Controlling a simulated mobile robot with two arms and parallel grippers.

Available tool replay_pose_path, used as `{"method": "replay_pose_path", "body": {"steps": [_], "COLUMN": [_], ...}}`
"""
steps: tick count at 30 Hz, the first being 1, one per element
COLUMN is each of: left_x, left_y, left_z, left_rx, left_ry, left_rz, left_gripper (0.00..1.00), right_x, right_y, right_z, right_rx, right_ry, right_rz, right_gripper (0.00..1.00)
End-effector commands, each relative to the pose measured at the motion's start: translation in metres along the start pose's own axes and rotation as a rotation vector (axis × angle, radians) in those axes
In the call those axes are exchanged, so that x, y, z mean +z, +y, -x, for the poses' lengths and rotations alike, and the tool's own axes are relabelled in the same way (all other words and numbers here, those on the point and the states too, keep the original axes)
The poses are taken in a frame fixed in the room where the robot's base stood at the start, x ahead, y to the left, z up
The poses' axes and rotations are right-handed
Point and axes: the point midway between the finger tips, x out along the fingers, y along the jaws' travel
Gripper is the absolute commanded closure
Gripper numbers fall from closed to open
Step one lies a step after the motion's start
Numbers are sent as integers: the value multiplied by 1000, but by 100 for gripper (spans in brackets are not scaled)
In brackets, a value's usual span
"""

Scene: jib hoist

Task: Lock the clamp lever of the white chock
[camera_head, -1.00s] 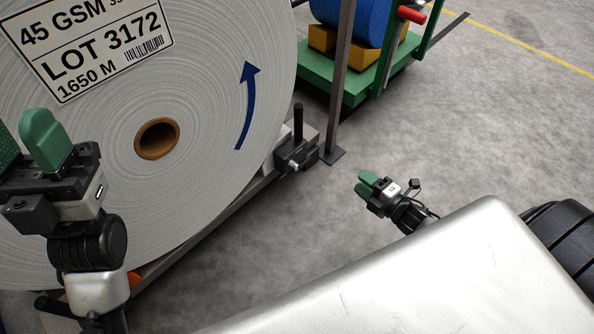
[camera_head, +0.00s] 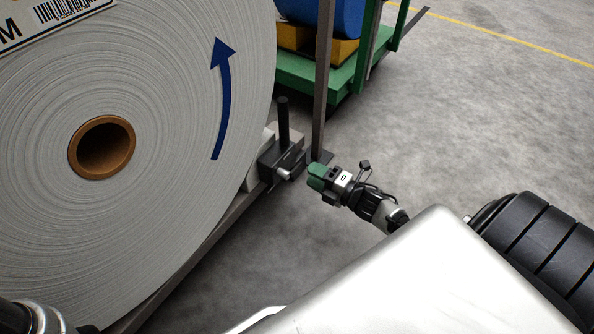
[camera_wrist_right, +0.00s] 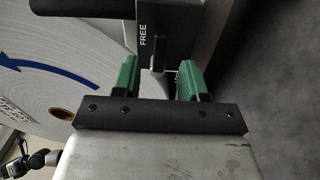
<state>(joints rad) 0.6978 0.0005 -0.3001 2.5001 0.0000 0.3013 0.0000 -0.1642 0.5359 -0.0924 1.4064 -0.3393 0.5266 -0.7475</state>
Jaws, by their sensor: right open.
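The white chock (camera_head: 256,166) sits against the lower right side of the big paper roll, mostly hidden by its dark clamp block (camera_head: 281,160). The black clamp lever (camera_head: 283,122) stands upright on the block. In the right wrist view the lever (camera_wrist_right: 85,8) runs off to the left, and the block (camera_wrist_right: 172,35) reads "FREE". My right gripper (camera_head: 316,177) has green fingers and is just right of the block. In its wrist view the open fingers (camera_wrist_right: 158,82) are either side of a grey pin (camera_wrist_right: 158,65); contact cannot be told. Only part of my left arm shows.
The paper roll (camera_head: 190,120) fills the left, beside a long rail (camera_head: 205,255). A brown post (camera_head: 322,80) stands just behind the clamp. A green cart (camera_head: 320,80) with a blue drum (camera_head: 335,15) is at the back. Grey floor to the right is clear.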

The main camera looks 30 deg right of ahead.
Motion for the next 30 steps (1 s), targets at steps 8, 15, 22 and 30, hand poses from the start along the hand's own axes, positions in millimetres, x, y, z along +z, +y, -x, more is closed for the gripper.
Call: {"method": "replay_pose_path", "body": {"steps": [8,15,22,30], "left_x": [-9,-10,-10,-10], "left_y": [5,6,6,6], "left_z": [24,27,27,27], "left_rx": [1,1,1,1], "left_ry": [2,3,3,3], "left_rz": [0,0,0,0], "left_gripper": [57,57,57,57], "right_x": [0,0,0,0], "right_y": [-3,-1,0,-1], "right_z": [-46,-58,-57,-57], "right_rx": [2,-1,-1,-1], "right_ry": [0,-1,-1,-1], "right_rz": [1,0,-1,-1], "right_gripper": [57,57,60,100]}}
